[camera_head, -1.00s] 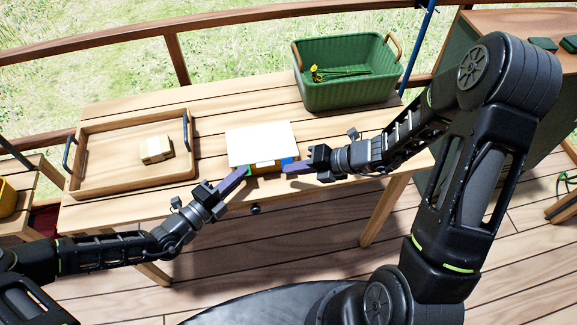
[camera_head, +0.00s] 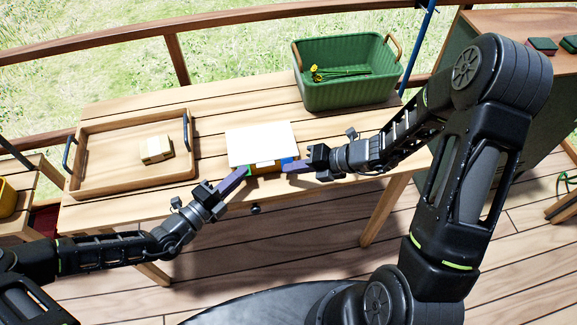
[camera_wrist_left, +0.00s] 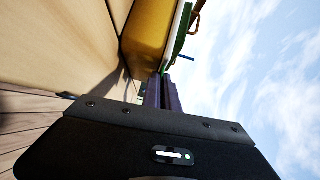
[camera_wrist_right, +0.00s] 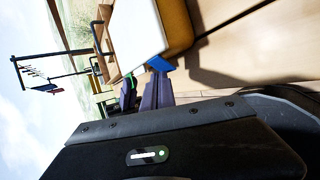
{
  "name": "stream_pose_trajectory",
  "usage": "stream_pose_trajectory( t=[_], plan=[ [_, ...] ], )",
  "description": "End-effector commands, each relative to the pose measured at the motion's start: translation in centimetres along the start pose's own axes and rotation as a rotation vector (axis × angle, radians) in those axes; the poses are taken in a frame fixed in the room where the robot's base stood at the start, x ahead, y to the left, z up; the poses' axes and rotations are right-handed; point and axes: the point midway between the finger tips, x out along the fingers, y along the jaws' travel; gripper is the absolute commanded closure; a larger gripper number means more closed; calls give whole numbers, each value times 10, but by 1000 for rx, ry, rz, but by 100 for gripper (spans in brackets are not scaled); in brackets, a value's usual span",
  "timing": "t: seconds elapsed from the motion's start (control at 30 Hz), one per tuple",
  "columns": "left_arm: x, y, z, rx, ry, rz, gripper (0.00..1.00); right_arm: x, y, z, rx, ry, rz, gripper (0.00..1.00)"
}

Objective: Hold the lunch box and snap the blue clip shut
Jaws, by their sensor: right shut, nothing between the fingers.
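The lunch box (camera_head: 268,168) stands on the wooden table near its front edge, with a white lid (camera_head: 261,142) and an orange-yellow body. It also shows in the left wrist view (camera_wrist_left: 148,30) and the right wrist view (camera_wrist_right: 177,22). The blue clip (camera_wrist_right: 160,64) is at the lid's edge, just by my right fingertips. My left gripper (camera_head: 245,171) is at the box's front left; its fingers look close together, but their gap is hidden. My right gripper (camera_head: 289,167) is shut and empty, its tips at the front right of the box by the clip.
A wooden tray (camera_head: 105,180) with a pale block (camera_head: 156,149) lies on the left of the table. A green basket (camera_head: 345,92) with yellow flowers stands at the back right. Bare table lies between tray and box.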

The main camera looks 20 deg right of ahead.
Motion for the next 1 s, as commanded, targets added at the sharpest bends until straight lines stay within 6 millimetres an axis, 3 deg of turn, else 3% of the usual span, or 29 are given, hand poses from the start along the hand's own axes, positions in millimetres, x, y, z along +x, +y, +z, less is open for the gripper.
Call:
stream_pose_trajectory(
  t=[1.0],
  plan=[
    [0,0,0,0,0,1,100,6,-4,5,0,0,0,100]
  ],
)
